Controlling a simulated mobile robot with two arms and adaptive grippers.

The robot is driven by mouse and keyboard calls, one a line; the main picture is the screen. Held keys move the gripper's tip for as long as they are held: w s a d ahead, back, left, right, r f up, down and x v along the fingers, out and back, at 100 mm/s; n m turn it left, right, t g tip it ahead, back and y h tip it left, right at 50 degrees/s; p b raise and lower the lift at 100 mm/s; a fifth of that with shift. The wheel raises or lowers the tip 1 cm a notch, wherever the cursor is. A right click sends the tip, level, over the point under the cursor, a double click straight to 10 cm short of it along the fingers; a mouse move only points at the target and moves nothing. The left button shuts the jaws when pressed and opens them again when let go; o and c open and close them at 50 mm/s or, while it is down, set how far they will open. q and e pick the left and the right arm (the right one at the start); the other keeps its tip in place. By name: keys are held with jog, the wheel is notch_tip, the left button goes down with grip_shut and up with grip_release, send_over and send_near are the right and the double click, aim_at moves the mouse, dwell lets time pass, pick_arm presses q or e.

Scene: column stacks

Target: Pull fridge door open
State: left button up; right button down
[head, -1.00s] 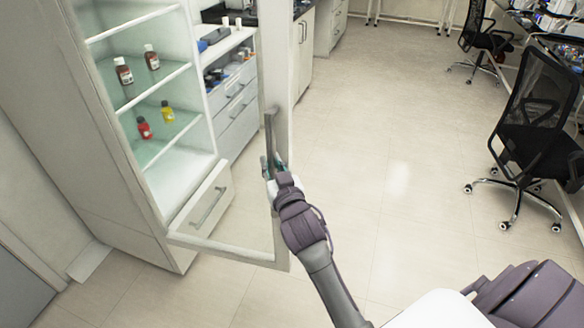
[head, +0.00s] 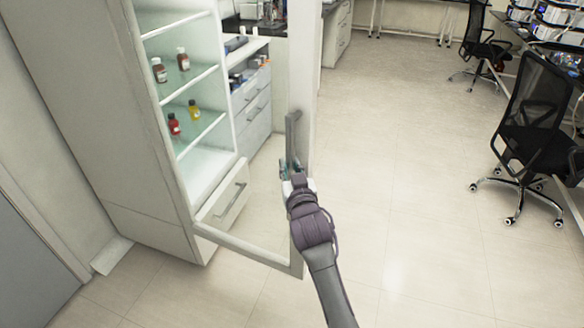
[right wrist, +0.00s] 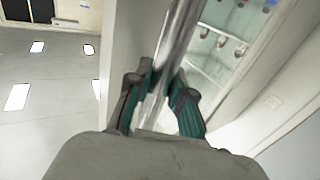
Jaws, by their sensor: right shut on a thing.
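The white fridge (head: 95,110) stands at the left in the head view, with glass shelves holding several small bottles. Its glass door (head: 303,100) is swung well open, its frame reaching out from the cabinet toward the right. The upright metal door handle (head: 292,132) is on the door's free edge. My right gripper (head: 292,172) is at the lower part of the handle. In the right wrist view the green-padded fingers (right wrist: 163,100) are closed around the handle bar (right wrist: 177,40). My left gripper is not in view.
A drawer counter (head: 252,95) stands behind the door. Black office chairs (head: 535,135) and a bench with equipment are at the right. The tiled floor (head: 400,190) between door and chairs is clear.

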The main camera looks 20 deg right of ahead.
aim_at(290, 135)
jog(key=c, duration=1)
grip_release()
jog(key=shift+r, duration=0.1)
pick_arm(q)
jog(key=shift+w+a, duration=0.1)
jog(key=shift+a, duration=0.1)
pick_arm(e)
jog(key=shift+a, duration=0.1)
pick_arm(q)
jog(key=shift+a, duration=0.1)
pick_arm(e)
notch_tip(290, 135, up, 10)
